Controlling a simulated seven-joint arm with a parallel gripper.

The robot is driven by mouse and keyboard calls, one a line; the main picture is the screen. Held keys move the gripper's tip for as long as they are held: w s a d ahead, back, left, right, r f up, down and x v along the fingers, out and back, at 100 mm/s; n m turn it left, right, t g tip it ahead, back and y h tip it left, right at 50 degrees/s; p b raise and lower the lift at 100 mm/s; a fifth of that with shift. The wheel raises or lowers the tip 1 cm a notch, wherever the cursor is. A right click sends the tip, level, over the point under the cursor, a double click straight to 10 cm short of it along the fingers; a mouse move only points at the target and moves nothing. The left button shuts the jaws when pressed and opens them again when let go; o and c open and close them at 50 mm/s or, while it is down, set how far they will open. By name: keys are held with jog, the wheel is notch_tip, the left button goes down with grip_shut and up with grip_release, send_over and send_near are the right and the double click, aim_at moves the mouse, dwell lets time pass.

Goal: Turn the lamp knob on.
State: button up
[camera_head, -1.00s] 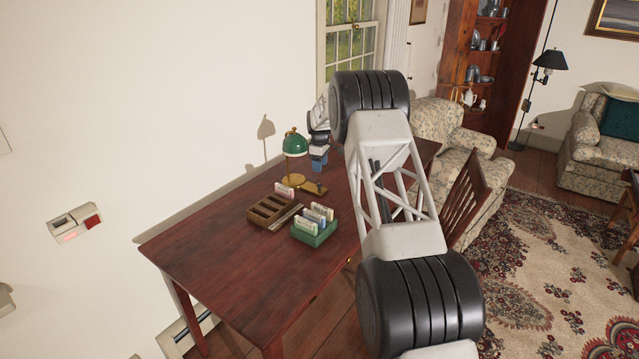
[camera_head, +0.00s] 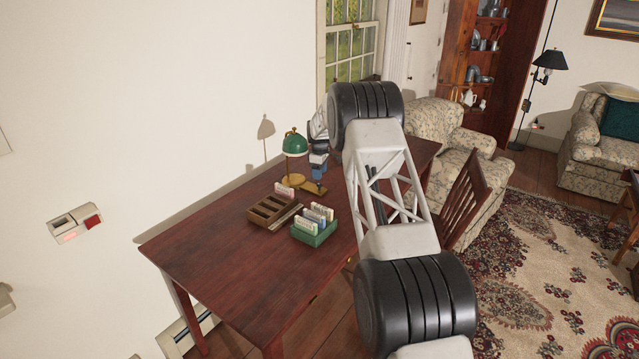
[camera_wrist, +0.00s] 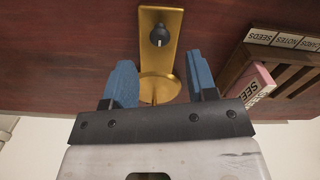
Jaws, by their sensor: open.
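The desk lamp has a green shade (camera_head: 295,143) and a brass base (camera_head: 293,181) with a flat brass plate extending to the right. In the wrist view, the dark round lamp knob (camera_wrist: 159,35) stands on the brass plate (camera_wrist: 160,62). My gripper (camera_head: 318,174) is just above the plate's right end in the head view. In the wrist view my gripper (camera_wrist: 158,78) is open, its blue fingers on either side of the plate. The knob shows beyond the fingertips, roughly centred between them. No contact is visible. The knob is hard to make out in the head view.
The lamp stands on a dark red wooden table (camera_head: 215,255). A divided wooden tray (camera_head: 270,211) and a green box of cards (camera_head: 314,238) are in front of it. A wooden chair (camera_head: 466,200) is at the right. The table's left front is clear.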

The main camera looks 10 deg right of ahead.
aim_at(319, 184)
jog(key=shift+f, duration=2.5)
jog(key=c, duration=0.9)
